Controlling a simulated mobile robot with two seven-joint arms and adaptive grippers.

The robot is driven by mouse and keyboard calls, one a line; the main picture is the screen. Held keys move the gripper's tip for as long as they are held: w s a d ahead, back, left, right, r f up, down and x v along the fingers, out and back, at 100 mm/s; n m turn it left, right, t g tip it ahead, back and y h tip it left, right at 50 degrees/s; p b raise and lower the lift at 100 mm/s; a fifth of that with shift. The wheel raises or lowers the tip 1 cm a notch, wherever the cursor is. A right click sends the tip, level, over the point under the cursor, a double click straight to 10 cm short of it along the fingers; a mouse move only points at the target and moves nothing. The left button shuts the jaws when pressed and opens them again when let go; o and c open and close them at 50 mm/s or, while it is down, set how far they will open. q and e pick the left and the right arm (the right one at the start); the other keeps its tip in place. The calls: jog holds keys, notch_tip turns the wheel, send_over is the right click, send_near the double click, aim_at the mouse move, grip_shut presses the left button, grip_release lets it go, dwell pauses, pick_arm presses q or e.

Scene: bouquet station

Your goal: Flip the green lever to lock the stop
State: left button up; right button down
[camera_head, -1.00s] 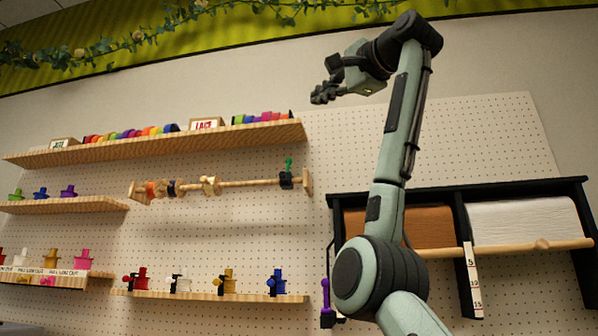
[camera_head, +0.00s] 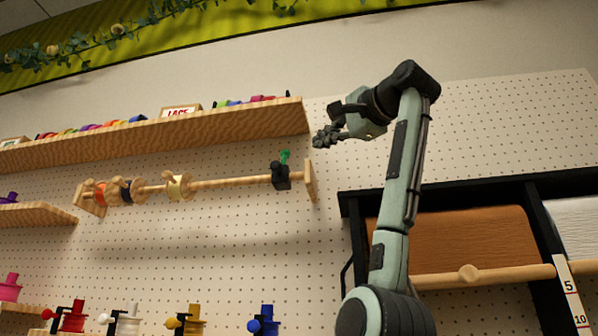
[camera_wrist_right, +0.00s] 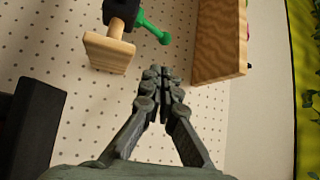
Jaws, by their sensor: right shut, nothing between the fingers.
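The green lever (camera_head: 285,157) sticks up from the black stop (camera_head: 281,177) near the right end of the wooden rod (camera_head: 230,183) in the head view. In the right wrist view the green lever (camera_wrist_right: 153,27) shows at the top, beside the black stop (camera_wrist_right: 121,10) and the rod's end plate (camera_wrist_right: 108,52). My right gripper (camera_head: 322,138) is shut and empty, to the right of the lever and a little higher in the head view. In the right wrist view its fingertips (camera_wrist_right: 160,75) are apart from the lever. My left gripper is not in view.
A wooden shelf (camera_head: 200,128) with ribbon spools runs just above the rod; its end (camera_wrist_right: 218,45) is close to my right fingers. A black rack with a brown paper roll (camera_head: 455,238) hangs at lower right. Pegboard between rod and rack is bare.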

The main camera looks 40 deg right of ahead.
aim_at(285, 160)
jog(key=w, duration=0.2)
jog(key=w+r+p, duration=0.1)
jog(key=w+p, duration=0.1)
jog(key=w, duration=0.1)
jog(key=shift+w+d+r, duration=0.15)
jog(key=shift+w+d, duration=0.15)
jog(key=shift+w, duration=0.05)
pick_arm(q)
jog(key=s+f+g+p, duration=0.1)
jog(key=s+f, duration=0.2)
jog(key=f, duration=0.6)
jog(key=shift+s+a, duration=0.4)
pick_arm(e)
jog(key=w, duration=0.4)
jog(key=shift+w+d+r, duration=0.15)
jog(key=shift+d+r, duration=0.05)
jog(key=shift+r, duration=0.05)
